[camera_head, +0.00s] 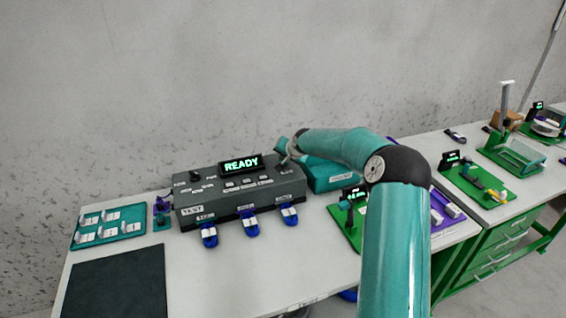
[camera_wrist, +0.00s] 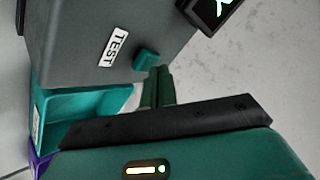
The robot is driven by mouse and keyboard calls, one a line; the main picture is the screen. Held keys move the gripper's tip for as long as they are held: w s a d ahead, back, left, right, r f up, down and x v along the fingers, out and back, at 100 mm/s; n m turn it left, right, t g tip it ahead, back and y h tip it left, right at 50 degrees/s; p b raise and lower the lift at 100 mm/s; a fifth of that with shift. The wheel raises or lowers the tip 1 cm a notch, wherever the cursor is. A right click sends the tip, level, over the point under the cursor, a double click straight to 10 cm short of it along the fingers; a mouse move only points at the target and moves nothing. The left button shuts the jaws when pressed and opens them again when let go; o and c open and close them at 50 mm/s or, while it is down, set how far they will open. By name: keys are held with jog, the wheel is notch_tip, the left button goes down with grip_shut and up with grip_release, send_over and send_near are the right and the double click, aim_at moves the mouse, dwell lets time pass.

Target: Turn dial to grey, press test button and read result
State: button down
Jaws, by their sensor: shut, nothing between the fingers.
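The dark grey tester box (camera_head: 240,195) stands on the table in the head view, and its display (camera_head: 240,164) reads "READY". A dark dial (camera_head: 195,176) sits at the left of its top panel; its setting is too small to read. In the wrist view, a green button (camera_wrist: 146,61) sits beside a white "TEST" label (camera_wrist: 113,47) on the grey panel (camera_wrist: 75,40). My gripper (camera_wrist: 160,72) is shut and empty, with its fingertips very close to the button; I cannot tell whether they touch. In the head view my arm's end is at the box's right end.
A teal bin (camera_head: 325,176) stands right of the box. A teal board (camera_head: 108,226) and dark mat (camera_head: 115,282) lie left. The table's front middle (camera_head: 240,275) is clear.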

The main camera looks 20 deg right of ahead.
jog(key=shift+f, duration=0.45)
dwell(0.5)
jog(key=shift+r, duration=0.95)
jog(key=shift+r, duration=2.5)
jog(key=shift+a, duration=0.1)
